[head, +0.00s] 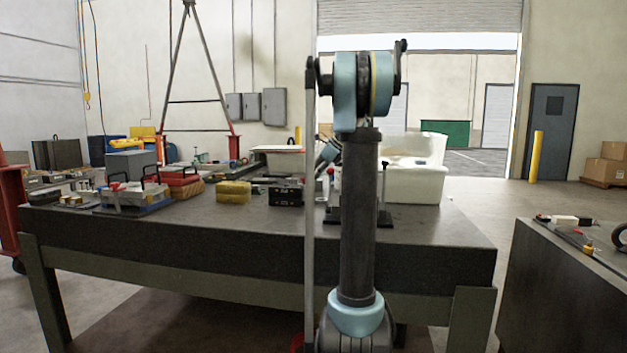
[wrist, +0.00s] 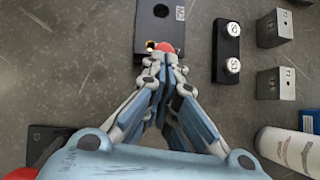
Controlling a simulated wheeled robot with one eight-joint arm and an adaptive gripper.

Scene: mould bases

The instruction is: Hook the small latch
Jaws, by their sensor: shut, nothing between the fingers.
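In the wrist view my gripper (wrist: 162,62) is shut and empty, its fingertips together. Just past the tips is a red rounded knob (wrist: 166,47) with a small brass-coloured part beside it. They lie at the near end of a dark plate (wrist: 158,22) with a hole and a white label. The fingertips overlap the knob in the picture; I cannot tell whether they touch it. The fingers hide part of the plate's near end. I cannot tell for sure which part is the small latch. In the head view my arm hides the gripper.
A black block with two white round buttons (wrist: 228,45) and several grey labelled blocks (wrist: 276,84) stand to the right. A white cylinder (wrist: 288,150) lies at lower right. In the head view, a yellow block (head: 233,191) and a white bin (head: 418,184) stand on the dark table (head: 240,225).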

